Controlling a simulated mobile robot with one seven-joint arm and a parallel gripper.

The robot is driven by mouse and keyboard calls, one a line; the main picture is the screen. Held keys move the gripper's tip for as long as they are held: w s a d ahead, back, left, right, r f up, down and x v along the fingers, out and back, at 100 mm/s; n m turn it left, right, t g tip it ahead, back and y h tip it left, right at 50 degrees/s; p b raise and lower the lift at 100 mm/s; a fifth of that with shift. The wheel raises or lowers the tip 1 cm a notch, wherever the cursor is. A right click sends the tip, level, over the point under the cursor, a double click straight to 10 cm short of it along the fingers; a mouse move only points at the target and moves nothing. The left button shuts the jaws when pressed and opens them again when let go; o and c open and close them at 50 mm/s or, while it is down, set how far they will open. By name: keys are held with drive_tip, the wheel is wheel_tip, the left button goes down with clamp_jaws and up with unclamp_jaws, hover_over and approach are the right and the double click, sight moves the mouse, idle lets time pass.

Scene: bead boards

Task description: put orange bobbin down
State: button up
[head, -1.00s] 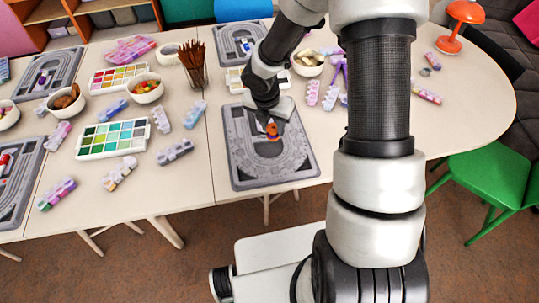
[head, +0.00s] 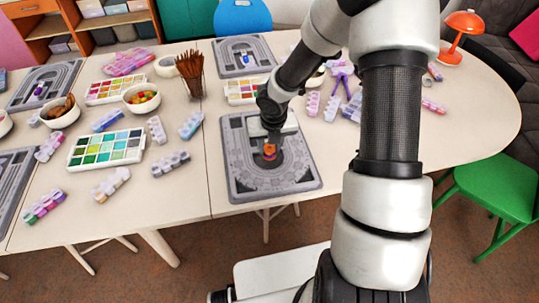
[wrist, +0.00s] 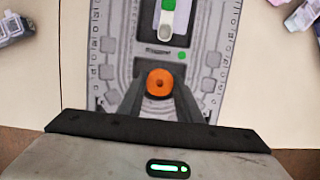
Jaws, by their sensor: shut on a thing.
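The orange bobbin (wrist: 160,84) is between the two fingers of my gripper (wrist: 160,92) in the wrist view, its round top with a dark centre hole facing the camera. In the head view the bobbin (head: 269,151) shows below my gripper (head: 270,146), over the near middle of the grey bead board (head: 241,179). My gripper is shut on it. Whether the bobbin touches the board cannot be told. The board has curved grooves, and in the wrist view the board (wrist: 215,60) carries a white and green piece (wrist: 166,18) ahead of the bobbin.
Left of the board are a paint palette (head: 107,143), several pastel bead boxes (head: 170,162) and a bowl of beads (head: 142,98). A cup of brown sticks (head: 191,75) stands behind. Another grey board (head: 244,55) lies at the back. The table right of the board is partly clear.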

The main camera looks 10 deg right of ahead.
drive_tip(key=shift+f+b, duration=0.4)
drive_tip(key=shift+f, duration=0.9)
drive_tip(key=shift+f, duration=0.2)
drive_tip(key=o, duration=1)
drive_tip(key=shift+r, duration=0.1)
drive_tip(key=p+v, duration=0.5)
drive_tip(key=v, duration=0.7)
drive_tip(key=shift+r, duration=0.1)
